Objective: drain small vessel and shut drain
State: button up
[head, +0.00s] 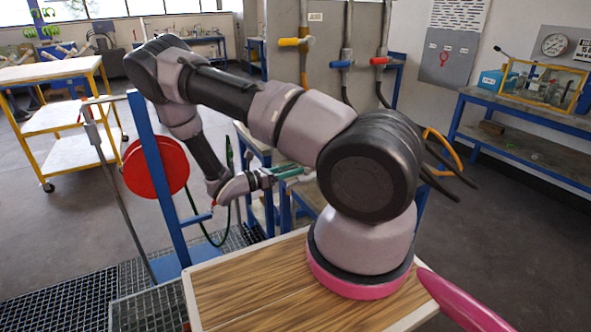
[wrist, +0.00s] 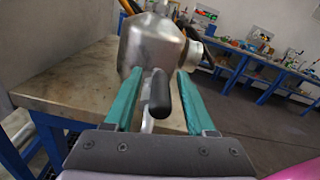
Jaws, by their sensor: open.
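A small silver metal vessel (wrist: 150,45) stands at the edge of a worktop in the wrist view, with a flanged stub on its right side. A lever with a black grip (wrist: 160,95) is below its front, and a thin metal pipe (wrist: 148,122) runs down beside it. My gripper (wrist: 158,76) is open, its teal fingers on either side of the black grip with gaps visible on both sides. In the head view my gripper (head: 292,172) reaches away beyond the blue post; the vessel is hidden behind my arm there. Whether liquid flows cannot be seen.
The worktop (wrist: 65,85) extends left of the vessel. In the head view a red hose reel (head: 156,167) hangs on a blue post (head: 158,180) left of my arm. Floor grating (head: 70,305) lies below. A yellow-framed cart (head: 60,70) stands at left; a bench (head: 530,112) at right.

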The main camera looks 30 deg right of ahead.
jog(key=shift+d, duration=0.75)
grip_shut()
dwell(0.9)
